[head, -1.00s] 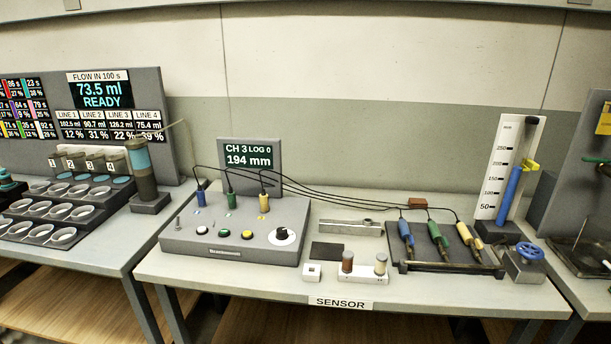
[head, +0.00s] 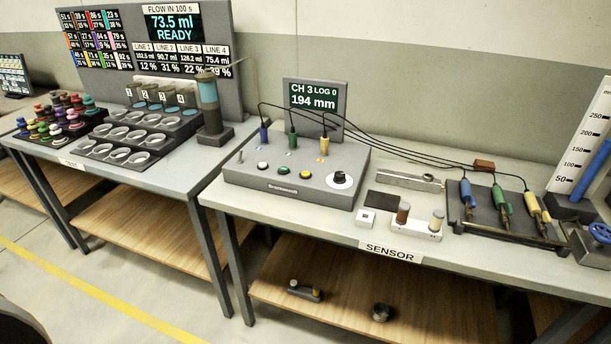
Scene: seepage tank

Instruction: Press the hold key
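A grey meter box (head: 270,186) stands on the sensor table. Its front row has a white key (head: 263,166), a green key (head: 284,170) and a yellow key (head: 305,175), with a round white-and-black knob (head: 341,181) to their right. Any key labels are too small to read, so I cannot tell which is the hold key. The display (head: 315,100) behind the box reads "CH 3 LOG 0" and "194 mm". Blue, green and yellow plugs with black cables stand in the box behind the keys. Neither of my grippers is in view.
Probes lie on a dark rack (head: 489,218) at the right. Two small cylinders on a white block (head: 416,230) stand in front of the box's right side. The left table (head: 150,178) holds cups and coloured pieces. A gap separates the tables; open floor lies at lower left.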

